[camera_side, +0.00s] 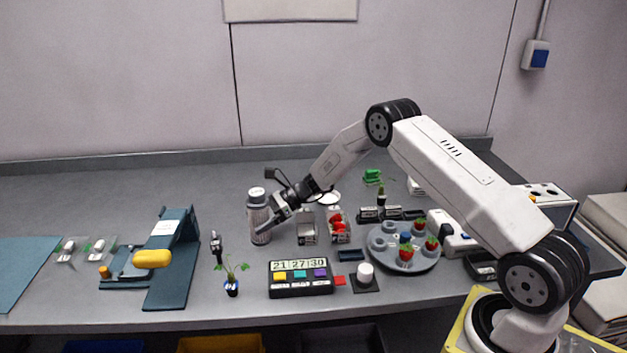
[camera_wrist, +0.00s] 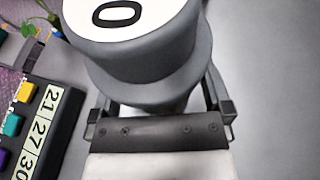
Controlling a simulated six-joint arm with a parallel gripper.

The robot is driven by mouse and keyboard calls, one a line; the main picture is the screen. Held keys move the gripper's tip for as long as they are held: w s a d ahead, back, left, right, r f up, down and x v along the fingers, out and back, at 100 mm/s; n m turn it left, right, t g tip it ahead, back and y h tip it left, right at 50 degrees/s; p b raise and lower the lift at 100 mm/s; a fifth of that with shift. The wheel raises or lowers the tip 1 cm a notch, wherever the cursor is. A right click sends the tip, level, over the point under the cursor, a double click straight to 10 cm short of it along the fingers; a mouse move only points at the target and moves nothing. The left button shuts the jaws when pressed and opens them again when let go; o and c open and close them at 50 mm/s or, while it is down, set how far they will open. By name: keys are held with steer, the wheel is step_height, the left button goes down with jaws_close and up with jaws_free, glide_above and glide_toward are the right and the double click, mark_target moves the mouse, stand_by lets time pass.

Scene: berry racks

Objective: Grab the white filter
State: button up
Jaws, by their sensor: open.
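A grey bottle with a white round top (camera_side: 257,208) stands upright on the table left of centre. In the wrist view its white top with a black "0" (camera_wrist: 117,14) fills the upper middle. My gripper (camera_side: 268,222) is at the bottle's right side, pointing down and left. In the wrist view its open fingers (camera_wrist: 158,95) lie on both sides of the bottle's lower part; I cannot tell whether they touch it. I cannot tell for sure which thing is the white filter. A small white cylinder (camera_side: 365,269) sits on a dark pad, and a white disc (camera_side: 330,198) lies behind my gripper.
A clock display (camera_side: 299,266) with coloured buttons and a small potted plant (camera_side: 231,287) are in front. To the right are clear boxes (camera_side: 307,233) and a round grey tray (camera_side: 377,256) with strawberries. A blue-green stand (camera_side: 172,285) is at left. The table behind the bottle is clear.

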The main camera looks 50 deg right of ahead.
mark_target(258, 208)
steer(key=c, duration=1.2)
steer(key=shift+r, duration=0.1)
steer(key=shift+r, duration=0.6)
step_height(258, 208, up, 2)
steer(key=s+r, duration=0.3)
steer(key=s, duration=0.1)
steer(key=s+r, duration=0.3)
steer(key=s, duration=0.2)
steer(key=s+r, duration=0.3)
steer(key=s, duration=0.2)
steer(key=shift+a+r, duration=0.3)
